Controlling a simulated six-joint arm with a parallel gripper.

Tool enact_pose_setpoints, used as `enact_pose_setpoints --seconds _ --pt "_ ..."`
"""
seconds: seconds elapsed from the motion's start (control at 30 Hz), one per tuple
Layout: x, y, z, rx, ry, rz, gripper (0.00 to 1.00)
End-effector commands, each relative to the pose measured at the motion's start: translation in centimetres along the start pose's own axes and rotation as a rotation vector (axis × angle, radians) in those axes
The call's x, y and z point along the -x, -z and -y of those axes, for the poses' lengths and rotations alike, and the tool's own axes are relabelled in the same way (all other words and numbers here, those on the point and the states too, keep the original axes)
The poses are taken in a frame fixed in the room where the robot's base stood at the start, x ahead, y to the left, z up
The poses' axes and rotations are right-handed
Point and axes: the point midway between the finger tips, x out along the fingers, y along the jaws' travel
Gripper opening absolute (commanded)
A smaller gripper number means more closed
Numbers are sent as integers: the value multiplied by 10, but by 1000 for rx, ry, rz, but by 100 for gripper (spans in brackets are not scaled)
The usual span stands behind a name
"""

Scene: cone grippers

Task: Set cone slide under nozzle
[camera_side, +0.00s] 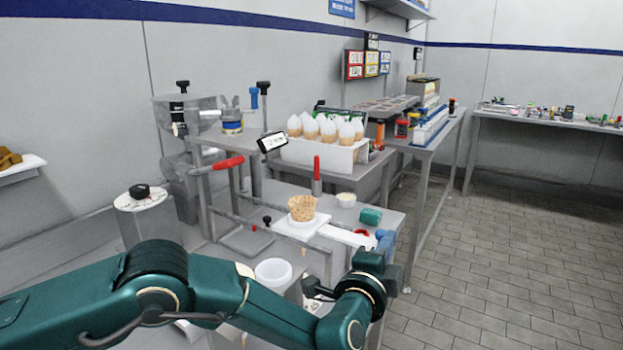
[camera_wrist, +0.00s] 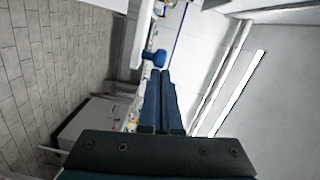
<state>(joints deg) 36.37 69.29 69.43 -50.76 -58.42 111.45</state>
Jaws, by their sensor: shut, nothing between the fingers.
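A waffle cone (camera_side: 302,207) stands upright on a white slide plate (camera_side: 297,225) at the middle of the side view. A white bar (camera_side: 347,237) runs from the plate toward a blue handle (camera_side: 386,240) on the right. In the wrist view, a blue knob (camera_wrist: 154,58), which looks like this handle, is just beyond my gripper (camera_wrist: 161,72). My gripper's two dark fingers are together and empty. In the side view, my wrist is below the handle, and the fingertips are hard to make out. I cannot clearly pick out the nozzle.
A red-handled lever (camera_side: 228,163) and metal frame stand left of the cone. A white holder (camera_side: 325,157) of several topped cones is behind. A red upright handle (camera_side: 316,172), green object (camera_side: 371,216) and white tub (camera_side: 273,271) are near the slide. Floor at right is clear.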

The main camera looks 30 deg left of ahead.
Motion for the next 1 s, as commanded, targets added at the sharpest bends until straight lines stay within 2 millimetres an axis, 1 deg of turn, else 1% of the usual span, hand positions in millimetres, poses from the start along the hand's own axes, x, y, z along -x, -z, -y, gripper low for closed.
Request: enact_pose_setpoints --seconds 0.03,0.1,0.2,0.63,0.77,1.0 --pt "-1 -6 1 0 -1 4 0" --pt "-1 -12 2 1 -2 3 0" --pt "0 -17 2 3 -3 1 0" --pt "0 -17 2 3 -4 -1 0" --pt "2 -11 2 4 -3 -4 0" --pt "8 13 2 5 -3 -5 0"
